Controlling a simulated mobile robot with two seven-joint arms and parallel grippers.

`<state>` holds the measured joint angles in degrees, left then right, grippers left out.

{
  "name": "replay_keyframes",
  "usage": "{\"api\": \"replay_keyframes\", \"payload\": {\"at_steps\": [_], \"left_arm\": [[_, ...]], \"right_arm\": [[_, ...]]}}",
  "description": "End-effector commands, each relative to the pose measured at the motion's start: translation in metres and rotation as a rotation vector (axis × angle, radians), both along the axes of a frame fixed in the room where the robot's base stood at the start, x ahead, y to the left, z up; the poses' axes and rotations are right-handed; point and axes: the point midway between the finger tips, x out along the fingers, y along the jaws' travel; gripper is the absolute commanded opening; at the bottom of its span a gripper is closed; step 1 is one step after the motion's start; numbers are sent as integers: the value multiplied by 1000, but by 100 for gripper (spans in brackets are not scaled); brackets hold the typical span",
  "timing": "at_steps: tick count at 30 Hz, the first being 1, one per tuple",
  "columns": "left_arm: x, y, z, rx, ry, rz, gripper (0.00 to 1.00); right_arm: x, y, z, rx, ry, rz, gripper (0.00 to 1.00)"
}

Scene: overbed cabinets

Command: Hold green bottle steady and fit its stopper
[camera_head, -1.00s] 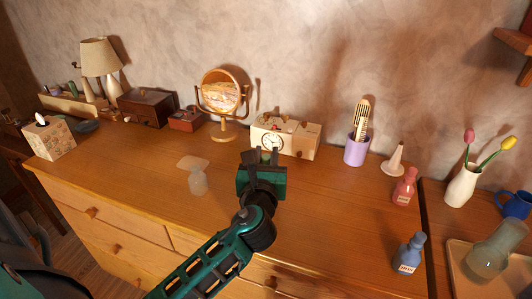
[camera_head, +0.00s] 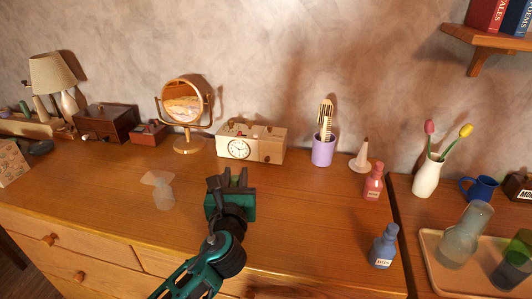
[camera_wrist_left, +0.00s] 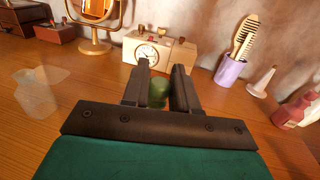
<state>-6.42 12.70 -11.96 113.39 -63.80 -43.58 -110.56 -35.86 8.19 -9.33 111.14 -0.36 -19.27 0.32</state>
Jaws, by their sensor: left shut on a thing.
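My left gripper (camera_head: 231,182) is above the middle of the dresser top, its fingers pointing at the clock. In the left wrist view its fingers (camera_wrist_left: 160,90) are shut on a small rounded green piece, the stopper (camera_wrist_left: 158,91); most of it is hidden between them. A dark green glass vessel (camera_head: 515,262), possibly the green bottle, stands on the tray at the right and is cut by the picture edge. A paler grey-green glass vessel (camera_head: 464,236) stands beside it. My right gripper is not in view.
A clear vessel (camera_head: 162,190) stands left of my gripper. The cream clock box (camera_head: 270,145), mirror (camera_head: 184,108), purple cup (camera_head: 323,151), pink bottle (camera_head: 373,182) and blue bottle (camera_head: 384,246) stand around it. A tray (camera_head: 440,272), tulip vase (camera_head: 427,176) and blue mug (camera_head: 481,188) are right.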

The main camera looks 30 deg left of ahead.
Motion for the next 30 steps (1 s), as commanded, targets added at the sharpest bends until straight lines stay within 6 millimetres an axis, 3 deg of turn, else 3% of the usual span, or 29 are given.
{"api": "replay_keyframes", "payload": {"at_steps": [6, 12, 30], "left_arm": [[-37, -62, 11, 15, -1, -277, 0], [-63, -97, 17, -2, 3, -432, 0], [-65, -100, 13, -5, 4, -445, 0]], "right_arm": [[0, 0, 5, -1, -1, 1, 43], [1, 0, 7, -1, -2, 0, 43], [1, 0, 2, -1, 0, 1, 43]]}}
